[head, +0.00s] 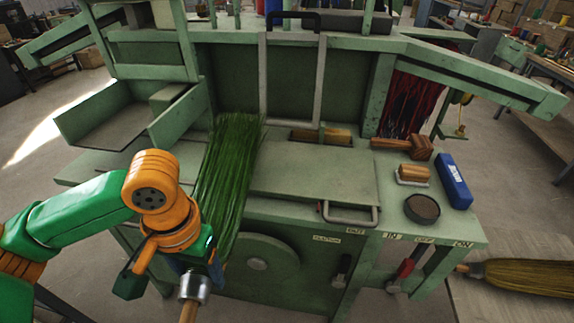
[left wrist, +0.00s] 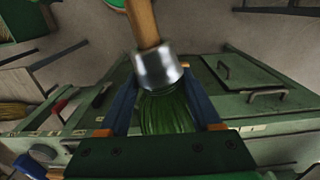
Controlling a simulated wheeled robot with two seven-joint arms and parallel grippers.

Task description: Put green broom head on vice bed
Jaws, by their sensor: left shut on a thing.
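The green broom head (head: 228,165) has long green bristles, spread over the left part of the green machine's top, with tips toward the back. Whether they touch the surface is not clear. Its metal collar (head: 194,288) and wooden handle (head: 188,312) point toward me. My left gripper (head: 208,262) is shut on the broom head just beyond the collar. The left wrist view shows the bristles (left wrist: 165,112) between the blue fingers (left wrist: 163,98). The flat machine top (head: 310,180), apparently the vice bed, lies right of the bristles. My right gripper is out of view.
A metal handle (head: 350,213) sits at the front edge. A wooden mallet (head: 402,146), a brush (head: 413,173), a blue box (head: 454,181) and a round dark tin (head: 422,208) stand on the right. Red strands (head: 412,102) hang behind. A straw broom (head: 520,276) lies lower right.

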